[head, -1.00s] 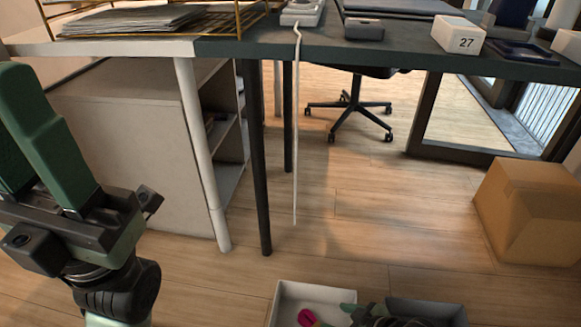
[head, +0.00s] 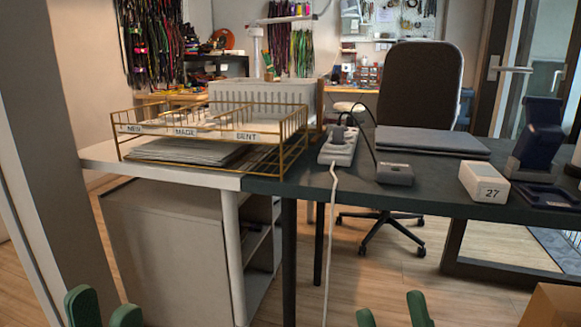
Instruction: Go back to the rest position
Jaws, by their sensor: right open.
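My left gripper (head: 105,312) is at the bottom left of the head view. Only its two green fingertips show, with a gap between them and nothing seen in it. My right gripper (head: 393,315) is at the bottom, right of the middle. Its two green fingertips stand well apart, with only floor seen between them. Both grippers appear low in front of the desk (head: 270,187). The rest of both grippers and both arms are below the picture.
The desk carries a gold wire tray (head: 283,160), a power strip (head: 338,146) with a hanging white cord (head: 331,240), a grey box (head: 395,174) and a white block marked 27 (head: 484,182). A cardboard box (head: 550,308) stands at the lower right.

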